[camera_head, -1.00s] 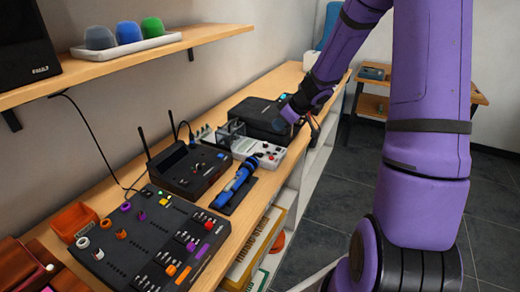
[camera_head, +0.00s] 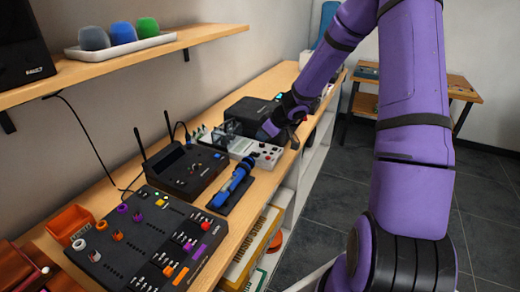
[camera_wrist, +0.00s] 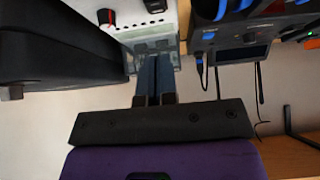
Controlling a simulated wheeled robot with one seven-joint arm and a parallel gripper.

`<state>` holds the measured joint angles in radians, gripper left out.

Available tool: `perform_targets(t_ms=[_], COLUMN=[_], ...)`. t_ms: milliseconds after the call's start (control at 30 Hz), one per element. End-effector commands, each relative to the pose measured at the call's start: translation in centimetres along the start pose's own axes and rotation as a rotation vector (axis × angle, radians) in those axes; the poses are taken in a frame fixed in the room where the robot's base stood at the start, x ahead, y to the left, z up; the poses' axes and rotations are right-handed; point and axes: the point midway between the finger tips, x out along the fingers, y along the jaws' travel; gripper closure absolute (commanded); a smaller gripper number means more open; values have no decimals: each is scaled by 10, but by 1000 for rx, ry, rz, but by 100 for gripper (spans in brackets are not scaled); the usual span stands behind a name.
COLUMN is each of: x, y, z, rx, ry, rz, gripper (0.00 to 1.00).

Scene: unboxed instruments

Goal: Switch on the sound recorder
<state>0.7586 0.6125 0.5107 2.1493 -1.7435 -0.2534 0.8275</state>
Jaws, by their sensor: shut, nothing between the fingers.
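The pale device (camera_head: 262,157) with dark and red knobs, which I take to be the sound recorder, lies on the wooden bench. A clear smoky cover or window (camera_head: 230,128) shows at its back end. The pale device also shows at the top of the wrist view (camera_wrist: 130,38), with a red-marked knob (camera_wrist: 105,17). My gripper (camera_head: 266,131) is low over its far side, beside the black case. In the wrist view the shut, empty fingers (camera_wrist: 156,62) overlap the clear part (camera_wrist: 153,47); I cannot tell whether they touch. Its power switch cannot be made out.
A black case (camera_head: 251,110) stands behind the pale device. A black unit with two antennas (camera_head: 185,172) is at its left. A blue microphone-like tool (camera_head: 232,187) lies in front, and a control board (camera_head: 147,240) is nearer. A shelf (camera_head: 120,62) overhangs the left side.

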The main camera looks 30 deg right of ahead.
Motion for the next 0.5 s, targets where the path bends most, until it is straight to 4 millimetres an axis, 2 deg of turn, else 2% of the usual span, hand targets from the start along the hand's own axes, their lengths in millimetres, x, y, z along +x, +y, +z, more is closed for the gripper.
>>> perform_targets(t_ms=[200,500], x=[27,44], y=[0,-1], z=[2,19], rx=[4,0], ry=[0,-1], rz=[-2,-3], gripper=[100,100])
